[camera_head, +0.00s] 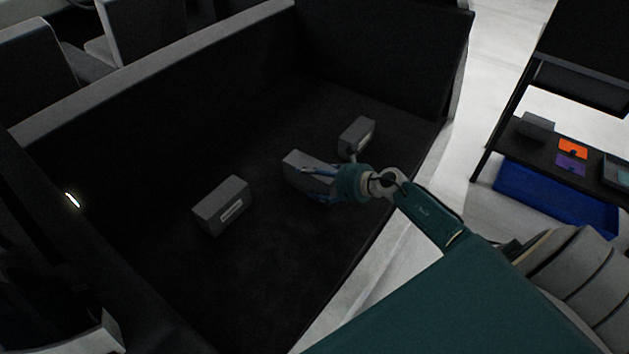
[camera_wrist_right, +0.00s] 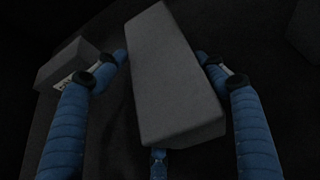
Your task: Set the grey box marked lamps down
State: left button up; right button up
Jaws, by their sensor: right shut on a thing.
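A plain grey box (camera_head: 300,164) is in my right gripper (camera_head: 318,181), low over the dark cargo floor. In the right wrist view the same box (camera_wrist_right: 172,75) lies between the blue fingers of the gripper (camera_wrist_right: 162,60), which is shut on it. No label shows on its visible faces, so I cannot read whether it says lamps. I cannot tell whether its underside touches the floor. My left gripper is not in view.
A grey box with a white label (camera_head: 222,206) stands left on the cargo floor (camera_head: 200,290); another labelled grey box (camera_head: 357,136) stands behind right. Their labels are unreadable. Dark side walls enclose the floor. A black rack (camera_head: 525,143) with a blue bin (camera_head: 555,197) is at right.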

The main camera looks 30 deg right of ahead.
aim_at(333, 181)
jog(key=o, duration=1.6)
jog(key=shift+s, duration=0.1)
jog(key=v, duration=1)
jog(key=shift+s+d+r, duration=0.1)
jog(key=shift+s+d, duration=0.05)
jog(key=shift+s, duration=0.2)
jog(key=shift+s+d+r, duration=0.15)
jog(key=shift+s+r, duration=0.25)
jog(key=shift+s, duration=0.05)
